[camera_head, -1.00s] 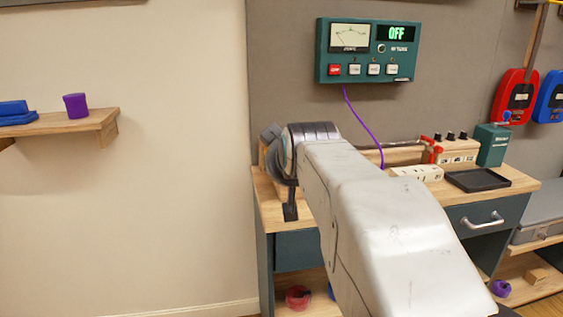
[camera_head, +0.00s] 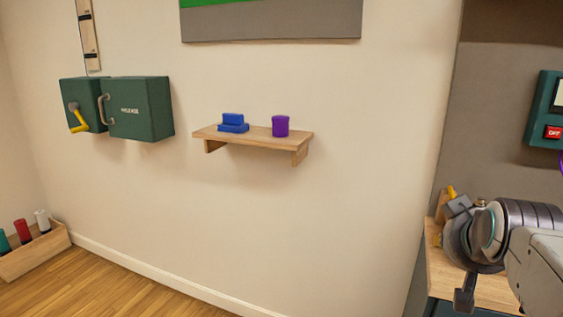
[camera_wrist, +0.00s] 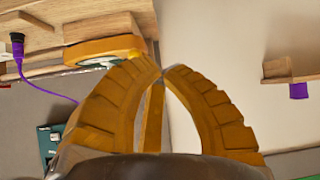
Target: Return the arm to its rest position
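My arm (camera_head: 535,265) shows at the right edge of the head view, bent over the left end of the workbench. Its round wrist joint (camera_head: 480,235) faces left, and the fingers are mostly hidden behind it there. In the wrist view, my gripper (camera_wrist: 162,72) has two curved, ribbed orange fingers. Their tips meet and nothing shows held between them. The wrist view is upside down, with the wooden bench at its top left and the wall behind the fingers.
A wall shelf (camera_head: 257,139) holds blue blocks (camera_head: 233,123) and a purple cylinder (camera_head: 280,126). A green box marked release (camera_head: 140,108) hangs further left. A teal meter panel (camera_head: 545,112) is at the right edge. A wooden floor crate (camera_head: 35,252) stands at lower left. Floor beside it is clear.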

